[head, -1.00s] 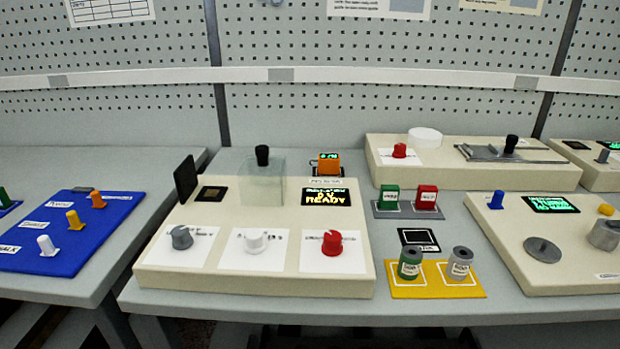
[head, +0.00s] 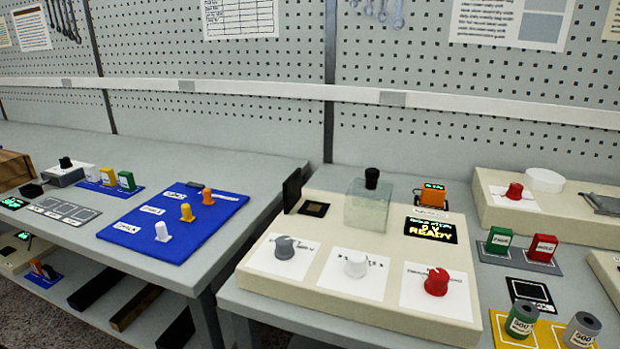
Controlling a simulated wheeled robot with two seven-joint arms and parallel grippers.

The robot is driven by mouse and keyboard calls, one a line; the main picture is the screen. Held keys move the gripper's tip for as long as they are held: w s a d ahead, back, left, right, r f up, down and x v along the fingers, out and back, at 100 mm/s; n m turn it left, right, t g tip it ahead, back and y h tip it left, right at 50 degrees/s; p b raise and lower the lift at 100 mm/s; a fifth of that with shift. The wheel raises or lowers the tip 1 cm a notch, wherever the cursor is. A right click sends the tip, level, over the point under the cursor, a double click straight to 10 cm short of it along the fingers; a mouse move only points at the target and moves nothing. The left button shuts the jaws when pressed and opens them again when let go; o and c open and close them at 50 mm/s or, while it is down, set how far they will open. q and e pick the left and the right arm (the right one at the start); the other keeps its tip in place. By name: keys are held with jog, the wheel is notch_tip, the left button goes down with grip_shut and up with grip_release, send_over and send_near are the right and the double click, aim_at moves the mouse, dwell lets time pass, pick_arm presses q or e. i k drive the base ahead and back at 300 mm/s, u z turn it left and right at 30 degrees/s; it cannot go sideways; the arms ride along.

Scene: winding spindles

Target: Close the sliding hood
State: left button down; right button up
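The likely sliding hood is a clear, box-shaped cover (head: 367,208) with a black knob (head: 372,177) on top. It stands toward the back of the cream console (head: 330,311). To its left, and apart from it, are a dark square pad (head: 314,209) and an upright black plate (head: 292,190). The pad is uncovered. A display (head: 431,230) right of the hood reads READY. Neither of my grippers shows in the head view.
The console front carries a grey knob (head: 284,247), a white knob (head: 356,264) and a red knob (head: 437,281). An orange device (head: 432,196) stands behind the display. A blue board (head: 180,226) with pegs lies on the left table, across a gap.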

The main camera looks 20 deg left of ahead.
aim_at(372, 174)
jog(key=u, duration=0.6)
jog(key=k, duration=1.05)
jog(key=z, duration=1.15)
jog(key=i, duration=0.5)
jog(key=u, duration=0.05)
